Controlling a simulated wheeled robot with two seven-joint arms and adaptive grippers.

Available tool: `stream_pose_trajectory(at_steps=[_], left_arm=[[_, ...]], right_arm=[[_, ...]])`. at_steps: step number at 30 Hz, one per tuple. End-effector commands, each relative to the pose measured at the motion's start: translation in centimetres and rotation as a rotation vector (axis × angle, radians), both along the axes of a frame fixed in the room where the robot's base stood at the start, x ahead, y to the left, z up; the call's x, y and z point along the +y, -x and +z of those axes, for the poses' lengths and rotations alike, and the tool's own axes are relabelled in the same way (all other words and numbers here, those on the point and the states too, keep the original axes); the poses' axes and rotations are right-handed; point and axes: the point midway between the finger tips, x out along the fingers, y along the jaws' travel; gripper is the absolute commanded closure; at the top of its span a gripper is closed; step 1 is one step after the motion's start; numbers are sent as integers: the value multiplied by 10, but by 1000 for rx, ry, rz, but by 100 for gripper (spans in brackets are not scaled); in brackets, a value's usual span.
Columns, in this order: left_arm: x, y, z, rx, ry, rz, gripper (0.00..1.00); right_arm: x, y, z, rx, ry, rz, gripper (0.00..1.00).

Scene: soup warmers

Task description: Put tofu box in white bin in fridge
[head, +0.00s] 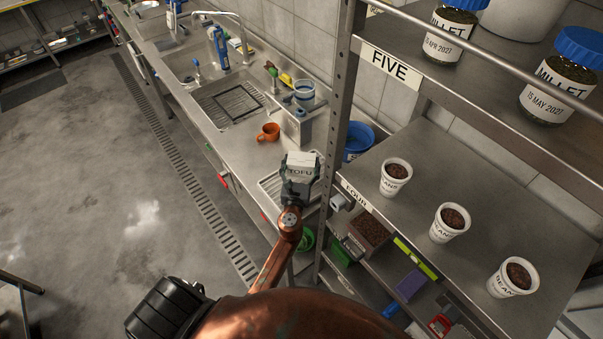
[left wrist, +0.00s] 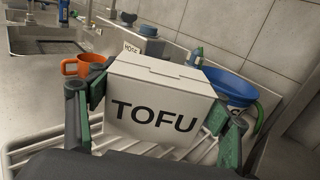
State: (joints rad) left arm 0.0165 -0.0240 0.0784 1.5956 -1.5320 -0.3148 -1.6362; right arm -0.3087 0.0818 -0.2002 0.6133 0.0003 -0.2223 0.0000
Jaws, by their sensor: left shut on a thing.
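The tofu box (head: 301,160) is white with TOFU in black letters. My left gripper (head: 299,184) is shut on it, near the steel shelf post in the head view. In the left wrist view the box (left wrist: 158,108) sits between the green-padded fingers of the gripper (left wrist: 155,125), one on each side. My right gripper is not in view. No fridge or white bin shows in either view.
A steel rack with shelf label FIVE (head: 390,64) stands at right, holding millet jars and bean cups (head: 449,225). An orange mug (head: 268,132) and blue bowl (head: 357,139) are near the box. A sink (head: 232,103) lies beyond. Open floor (head: 100,180) is at left.

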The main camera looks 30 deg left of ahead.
Motion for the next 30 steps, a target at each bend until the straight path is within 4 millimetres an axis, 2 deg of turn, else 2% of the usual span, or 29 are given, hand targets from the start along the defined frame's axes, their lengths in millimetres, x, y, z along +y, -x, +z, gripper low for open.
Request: stream_pose_trajectory(at_steps=[4, 10, 24, 25, 30], left_arm=[[0, 0, -13, -1, -2, 0, 62], [2, 1, -41, -1, -3, 1, 62], [2, 1, -46, -3, -1, 3, 62], [2, 2, -48, -1, 0, 3, 27], [2, 2, -46, -2, -1, 4, 16]], right_arm=[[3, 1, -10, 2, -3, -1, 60], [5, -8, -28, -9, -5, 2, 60], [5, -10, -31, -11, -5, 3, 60], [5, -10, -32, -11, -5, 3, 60], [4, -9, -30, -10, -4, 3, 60]])
